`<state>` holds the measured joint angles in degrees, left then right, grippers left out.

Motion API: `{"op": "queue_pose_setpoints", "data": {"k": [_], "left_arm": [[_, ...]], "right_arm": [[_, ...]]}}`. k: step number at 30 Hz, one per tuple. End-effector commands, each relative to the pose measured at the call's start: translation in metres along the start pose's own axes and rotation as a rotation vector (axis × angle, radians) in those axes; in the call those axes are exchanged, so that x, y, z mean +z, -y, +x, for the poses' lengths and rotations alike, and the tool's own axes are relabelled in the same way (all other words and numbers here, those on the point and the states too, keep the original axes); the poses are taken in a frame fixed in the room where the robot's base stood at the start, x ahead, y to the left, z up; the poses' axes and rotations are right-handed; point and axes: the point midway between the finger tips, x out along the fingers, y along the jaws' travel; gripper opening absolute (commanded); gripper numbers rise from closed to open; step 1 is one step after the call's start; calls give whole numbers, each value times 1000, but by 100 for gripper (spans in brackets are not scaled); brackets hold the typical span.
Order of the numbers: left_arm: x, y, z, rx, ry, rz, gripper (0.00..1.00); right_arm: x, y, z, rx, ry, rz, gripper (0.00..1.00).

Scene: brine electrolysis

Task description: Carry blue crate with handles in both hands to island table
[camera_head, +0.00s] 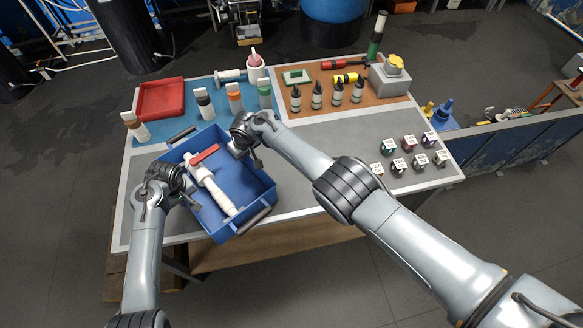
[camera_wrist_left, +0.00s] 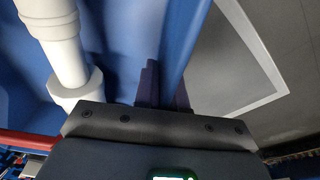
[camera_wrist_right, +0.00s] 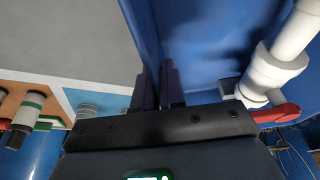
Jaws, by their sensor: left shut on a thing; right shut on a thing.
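The blue crate (camera_head: 262,196) is over the grey front-left part of the table (camera_head: 310,150), turned at an angle, with its front corner past the table's front edge. I cannot tell if it touches the top. Dark handles show at its two ends. A white pipe piece (camera_head: 219,192) with a red lever lies inside. My left gripper (camera_head: 192,196) is shut on the crate's left long wall; the wall also shows in the left wrist view (camera_wrist_left: 186,35). My right gripper (camera_head: 238,151) is shut on the opposite wall, which shows in the right wrist view (camera_wrist_right: 143,30).
A red tray (camera_head: 161,99) and several capped bottles stand behind the crate. Several small jars (camera_head: 398,166) sit at the right, beyond my right forearm. A grey device with a yellow top (camera_head: 391,72) stands at the back right. The grey front middle is clear.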

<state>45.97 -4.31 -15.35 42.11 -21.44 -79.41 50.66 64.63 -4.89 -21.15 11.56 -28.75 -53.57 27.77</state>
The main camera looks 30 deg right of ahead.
Motion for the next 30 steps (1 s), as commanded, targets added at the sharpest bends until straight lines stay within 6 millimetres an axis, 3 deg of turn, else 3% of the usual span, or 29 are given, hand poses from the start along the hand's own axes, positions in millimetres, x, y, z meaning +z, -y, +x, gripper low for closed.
{"op": "queue_pose_setpoints", "data": {"k": [7,8,12,23,30], "left_arm": [[2,3,17,-4,1,-4,0],[2,3,15,-5,2,-4,14],[2,2,14,-4,2,-3,35],[2,0,11,0,0,-1,35],[2,0,-11,2,-1,-1,35]], "right_arm": [[4,-4,15,6,-3,5,0],[4,-4,13,6,0,6,14],[4,-3,12,4,0,4,35],[4,-1,13,1,0,1,35],[4,0,13,1,0,1,35]]}}
